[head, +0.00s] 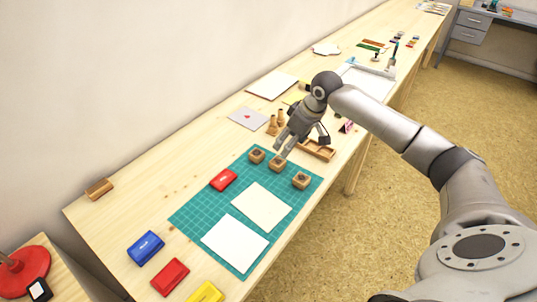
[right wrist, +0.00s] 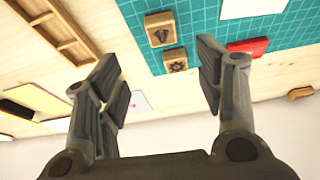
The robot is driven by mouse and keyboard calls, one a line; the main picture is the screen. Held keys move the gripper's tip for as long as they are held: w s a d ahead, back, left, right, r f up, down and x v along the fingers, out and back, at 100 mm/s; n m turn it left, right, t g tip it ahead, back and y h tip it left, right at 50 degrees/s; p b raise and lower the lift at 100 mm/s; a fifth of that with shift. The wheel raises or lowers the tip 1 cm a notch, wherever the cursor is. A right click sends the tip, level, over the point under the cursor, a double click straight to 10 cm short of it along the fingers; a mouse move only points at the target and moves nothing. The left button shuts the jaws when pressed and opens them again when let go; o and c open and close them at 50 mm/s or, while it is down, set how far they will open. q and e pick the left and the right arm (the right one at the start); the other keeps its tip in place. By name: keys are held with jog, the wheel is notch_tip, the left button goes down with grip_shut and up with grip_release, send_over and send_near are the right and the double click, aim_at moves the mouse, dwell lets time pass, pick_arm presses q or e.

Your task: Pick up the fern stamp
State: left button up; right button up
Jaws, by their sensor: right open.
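Three small wooden stamps stand in a row on the green mat: a back one (head: 257,155), a middle one (head: 277,162) and a front one (head: 301,180). In the right wrist view, the middle stamp (right wrist: 160,29) and the back stamp (right wrist: 176,60) show dark emblems on top. I cannot tell for sure which emblem is the fern. My right gripper (head: 302,141) is open and empty above the mat's far end, close to the stamps. It also shows open in the wrist view (right wrist: 160,77). My left gripper is not in view.
The green cutting mat (head: 190,215) holds two blank sheets and a red inkpad (head: 223,180). A wooden tray (head: 318,150) lies just beyond the stamps, with wooden pegs (head: 272,125) beside it. Blue (head: 146,247), red (head: 170,276) and yellow (head: 206,292) inkpads lie at the near end.

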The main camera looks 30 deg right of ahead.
aim_at(278, 161)
jog(key=x, duration=0.4)
jog(key=shift+w+a+f, duration=0.1)
jog(key=shift+w+f, duration=0.05)
jog(key=shift+f, duration=0.15)
jog(key=shift+w+f, duration=0.15)
jog(key=shift+f, duration=0.15)
jog(key=x, duration=0.4)
jog(key=shift+s+a+f, duration=0.1)
jog(key=shift+s+f, duration=0.15)
jog(key=shift+w+f, duration=0.2)
jog(key=shift+f, duration=0.25)
jog(key=c, duration=1)
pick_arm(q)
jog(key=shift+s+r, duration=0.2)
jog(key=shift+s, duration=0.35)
pick_arm(e)
jog(key=shift+r, duration=0.1)
